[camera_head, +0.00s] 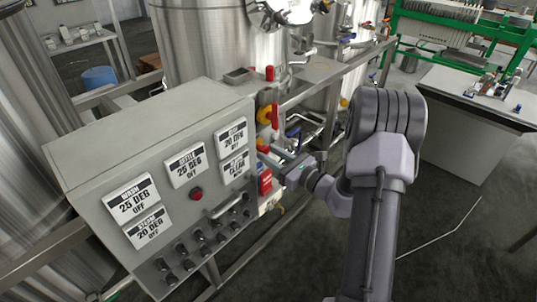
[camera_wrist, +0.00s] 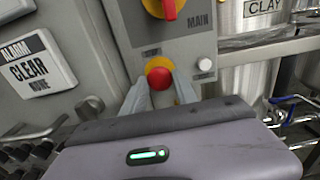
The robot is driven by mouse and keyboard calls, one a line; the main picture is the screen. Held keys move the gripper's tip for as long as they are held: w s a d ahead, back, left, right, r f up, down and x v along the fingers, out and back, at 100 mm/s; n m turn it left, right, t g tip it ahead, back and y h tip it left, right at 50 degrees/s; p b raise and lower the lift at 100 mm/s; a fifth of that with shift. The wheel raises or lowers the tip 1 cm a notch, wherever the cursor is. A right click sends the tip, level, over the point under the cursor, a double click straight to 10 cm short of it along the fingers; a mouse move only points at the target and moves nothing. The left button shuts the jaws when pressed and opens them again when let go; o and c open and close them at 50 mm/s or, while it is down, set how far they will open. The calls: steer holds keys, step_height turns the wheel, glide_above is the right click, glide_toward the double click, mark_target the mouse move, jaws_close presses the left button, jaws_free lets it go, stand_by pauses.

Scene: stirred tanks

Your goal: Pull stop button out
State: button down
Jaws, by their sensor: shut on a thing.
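The stop button (camera_wrist: 160,77) is a round red knob on a yellow collar, on a grey panel below the main switch. It shows in the wrist view, between my two pale fingers. My gripper (camera_wrist: 161,86) is shut on it, with one finger on each side. In the head view my gripper (camera_head: 279,161) reaches the right side of the control cabinet from the right. There my gripper and the panel's steep angle leave the button hard to make out.
The red and yellow main switch (camera_wrist: 168,8) is just above the button, and a white knob (camera_wrist: 205,65) is to its right. The grey control cabinet (camera_head: 150,115) has several displays, one reading alarm clear (camera_wrist: 35,75). Steel tanks (camera_head: 215,45) and pipes stand behind. Floor at right is open.

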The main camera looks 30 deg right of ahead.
steer(key=c, duration=0.9)
jaws_free()
steer(key=shift+s, duration=0.15)
steer(key=shift+c, duration=0.2)
steer(key=p+v, duration=0.2)
steer(key=v, duration=1.5)
steer(key=shift+s, duration=0.15)
steer(key=shift+d, duration=0.1)
